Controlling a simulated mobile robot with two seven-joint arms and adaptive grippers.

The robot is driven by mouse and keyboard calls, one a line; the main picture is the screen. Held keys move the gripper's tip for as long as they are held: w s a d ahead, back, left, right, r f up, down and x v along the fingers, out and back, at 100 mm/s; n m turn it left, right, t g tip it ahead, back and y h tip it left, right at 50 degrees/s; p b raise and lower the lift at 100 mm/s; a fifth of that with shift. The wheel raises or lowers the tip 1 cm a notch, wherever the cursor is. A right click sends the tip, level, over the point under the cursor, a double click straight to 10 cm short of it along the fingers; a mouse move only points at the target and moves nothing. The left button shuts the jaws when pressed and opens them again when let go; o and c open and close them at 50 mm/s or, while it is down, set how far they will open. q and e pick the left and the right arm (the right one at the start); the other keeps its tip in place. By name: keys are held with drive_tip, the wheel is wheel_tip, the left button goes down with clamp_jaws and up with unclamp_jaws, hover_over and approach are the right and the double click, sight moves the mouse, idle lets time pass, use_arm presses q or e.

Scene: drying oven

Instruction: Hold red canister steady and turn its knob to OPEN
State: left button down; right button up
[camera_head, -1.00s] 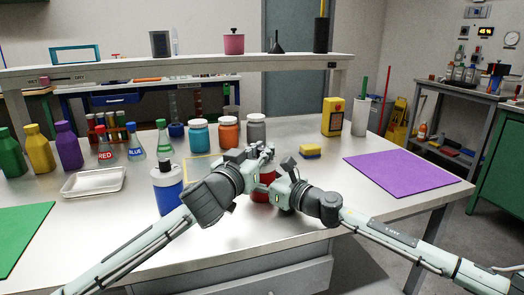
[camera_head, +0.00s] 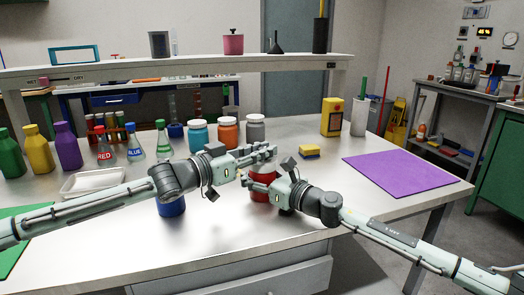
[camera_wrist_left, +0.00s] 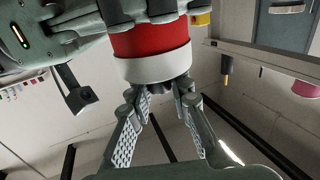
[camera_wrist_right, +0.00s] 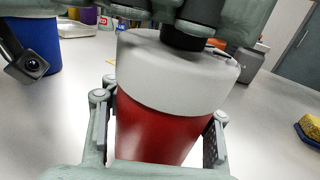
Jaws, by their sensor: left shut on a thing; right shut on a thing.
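The red canister (camera_head: 262,195) stands upright on the table, with a broad white lid. It also shows in the right wrist view (camera_wrist_right: 160,130) and in the left wrist view (camera_wrist_left: 150,40). My right gripper (camera_wrist_right: 158,125) is shut around the red body from its sides. The dark knob (camera_wrist_right: 183,37) sits on top of the lid. My left gripper (camera_head: 264,156) is above the lid, shut on the knob, which shows between its fingers in the left wrist view (camera_wrist_left: 181,85). The knob's marks cannot be read.
A blue container (camera_head: 171,207) stands left of the canister, partly behind my left arm. Several jars, including an orange one (camera_head: 228,134), stand behind. A yellow sponge (camera_head: 309,151) and a purple mat (camera_head: 400,173) lie to the right.

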use_arm(q)
drive_tip(key=shift+s+f+g+h, duration=0.1)
drive_tip(key=shift+s+g+h, duration=0.05)
drive_tip(key=shift+g+h, duration=0.3)
drive_tip(key=c, duration=1.3)
unclamp_jaws()
drive_tip(key=shift+a, duration=0.2)
drive_tip(key=shift+c, duration=0.2)
drive_tip(key=v, duration=0.7)
drive_tip(key=shift+a, duration=0.2)
drive_tip(key=shift+s, duration=0.1)
drive_tip(key=shift+c, duration=0.5)
